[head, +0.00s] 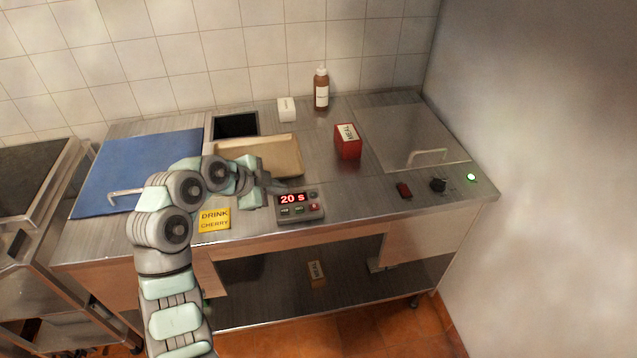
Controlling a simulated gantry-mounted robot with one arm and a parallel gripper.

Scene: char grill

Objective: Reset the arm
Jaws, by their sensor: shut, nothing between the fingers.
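My arm rises from the lower left in the head view and bends to the right over the steel counter (345,210). My gripper (280,187) is at its end, just above and behind the grey timer (300,207), which reads "20 s" in red. The gripper is shut and empty. It looks very close to the timer's top left; I cannot tell if they touch. The arm hides part of the counter and the front left of a tan tray (283,155).
A blue board (135,165), dark recess (235,124), white box (287,110), brown bottle (321,92) and red "MEAL" box (348,142) are on the counter. A yellow "DRINK CHERRY" note (214,219) lies near the front edge. A lid (410,135), red switch (404,190) and black knob (438,184) are right.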

